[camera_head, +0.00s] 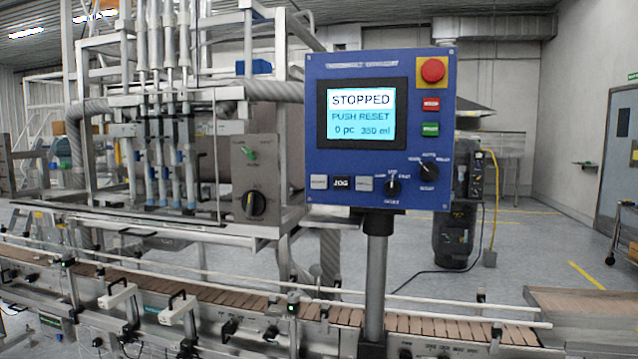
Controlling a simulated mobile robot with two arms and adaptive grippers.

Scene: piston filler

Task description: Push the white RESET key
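The blue control panel (320,120) stands on a grey post, facing me. Its screen (361,115) reads STOPPED, PUSH RESET, 0 pc, 350 ml. Along the panel's lower left is a row of keys: a white key (318,182), a black JOG key (341,183) and another white key (364,184). The lettering on both white keys is too small to read, so I cannot tell which is RESET. Neither of my grippers is in view, and nothing covers the keys.
A red mushroom button (433,70), a red key (431,104), a green key (430,129) and two black rotary knobs (392,187) share the panel. A slatted conveyor (240,303) with rails runs below. The filler frame with nozzles (165,130) stands at left.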

